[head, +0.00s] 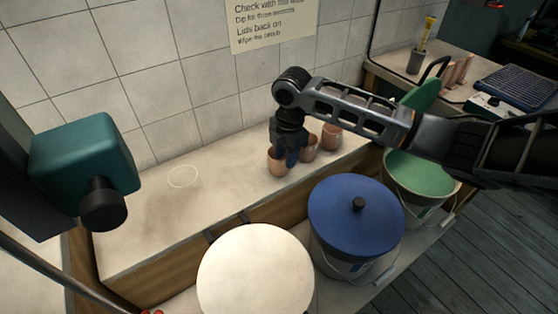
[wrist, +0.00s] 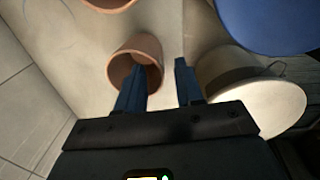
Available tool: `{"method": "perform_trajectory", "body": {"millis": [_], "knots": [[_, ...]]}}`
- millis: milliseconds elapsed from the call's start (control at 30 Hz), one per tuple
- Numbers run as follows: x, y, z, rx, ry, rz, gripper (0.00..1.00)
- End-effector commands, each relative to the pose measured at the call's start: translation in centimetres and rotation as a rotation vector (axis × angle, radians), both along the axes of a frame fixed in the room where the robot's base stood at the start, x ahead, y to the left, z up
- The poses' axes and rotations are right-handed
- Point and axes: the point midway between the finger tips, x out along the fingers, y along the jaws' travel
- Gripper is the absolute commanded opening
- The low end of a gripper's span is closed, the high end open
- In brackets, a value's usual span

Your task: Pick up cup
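Several terracotta-coloured cups stand in a row on the pale ledge against the tiled wall. The leftmost cup (head: 277,164) is right under my gripper (head: 287,160) in the head view. In the wrist view, the cup (wrist: 123,68) has its open mouth showing. My gripper (wrist: 162,64) is open, with blue fingers apart. The left finger overlaps the cup's mouth and seems to reach inside it. The right finger is outside the cup, on its right, with a gap to the wall. A second cup (head: 308,150) and a third cup (head: 332,137) stand to the right.
A white ring (head: 183,176) marks the bare left part of the ledge. The wall is close behind the cups.

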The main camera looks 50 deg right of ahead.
Motion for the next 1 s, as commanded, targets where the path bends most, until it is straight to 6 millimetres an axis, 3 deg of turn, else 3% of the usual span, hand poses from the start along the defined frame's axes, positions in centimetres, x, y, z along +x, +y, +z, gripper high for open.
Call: {"method": "perform_trajectory", "body": {"millis": [167,400,800,1000], "knots": [[0.1,0.0,-1.7,0.001,0.000,0.001,0.36],[0.2,0.0,-1.9,0.001,-0.001,0.001,0.36],[0.2,0.0,-1.8,0.001,-0.001,0.001,0.00],[0.2,0.0,-1.8,0.001,-0.001,0.001,0.00]]}}
